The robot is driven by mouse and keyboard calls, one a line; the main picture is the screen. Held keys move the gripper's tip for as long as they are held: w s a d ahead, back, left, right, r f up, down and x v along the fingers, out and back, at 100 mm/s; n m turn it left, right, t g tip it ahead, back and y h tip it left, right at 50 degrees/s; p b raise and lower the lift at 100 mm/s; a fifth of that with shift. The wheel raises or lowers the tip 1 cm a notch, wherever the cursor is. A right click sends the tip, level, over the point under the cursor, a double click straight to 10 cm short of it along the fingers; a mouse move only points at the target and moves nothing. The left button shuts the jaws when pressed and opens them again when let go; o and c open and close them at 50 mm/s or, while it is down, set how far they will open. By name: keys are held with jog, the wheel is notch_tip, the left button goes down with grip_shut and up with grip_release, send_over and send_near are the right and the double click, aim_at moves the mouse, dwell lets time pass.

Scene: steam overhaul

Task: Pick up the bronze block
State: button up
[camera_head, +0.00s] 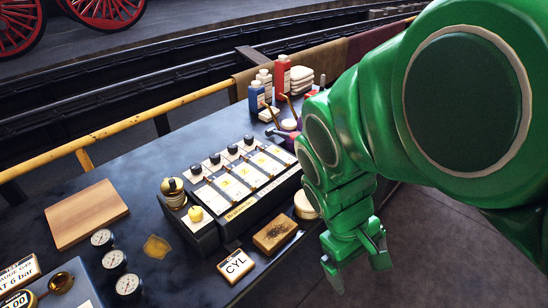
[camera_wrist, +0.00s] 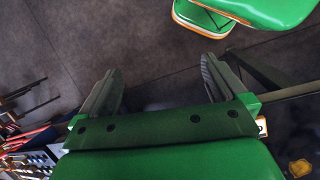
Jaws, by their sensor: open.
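A small golden-brown block with a dark top (camera_head: 275,235) lies near the front edge of the bench, beside the CYL card; it looks like the bronze block, though I cannot be sure of its material. My green gripper (camera_head: 358,268) hangs to the right of it, apart from it and out past the bench edge. In the wrist view my gripper (camera_wrist: 160,88) has its two dark fingers wide apart, with only grey floor between them. The block cannot be made out clearly in the wrist view.
The dark bench (camera_head: 135,225) holds a rack of cards with black knobs (camera_head: 245,180), a CYL card (camera_head: 236,266), a wooden board (camera_head: 87,214), several gauges (camera_head: 114,259) and bottles (camera_head: 283,77). A yellow rail (camera_head: 130,122) runs along the back. Open floor lies right of the bench.

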jog(key=w+a+f+n+t+h, duration=0.35)
jog(key=w+a+n+h, duration=0.2)
jog(key=w+n, duration=0.4)
jog(key=w+a+f+n+t, duration=0.1)
jog(key=w+a+n+t, duration=0.25)
jog(key=a+n, duration=0.3)
jog(key=w+a+f+n+t, duration=0.2)
jog(key=a+n+t, duration=0.25)
jog(key=a, duration=0.35)
send_near(275, 231)
jog(key=shift+w+d+f+n+h, duration=0.3)
jog(key=shift+w+d+n, duration=0.1)
jog(key=shift+w, duration=0.25)
jog(key=shift+x, duration=3.8)
jog(key=shift+s+f, duration=0.1)
jog(key=shift+f, duration=0.05)
grip_shut()
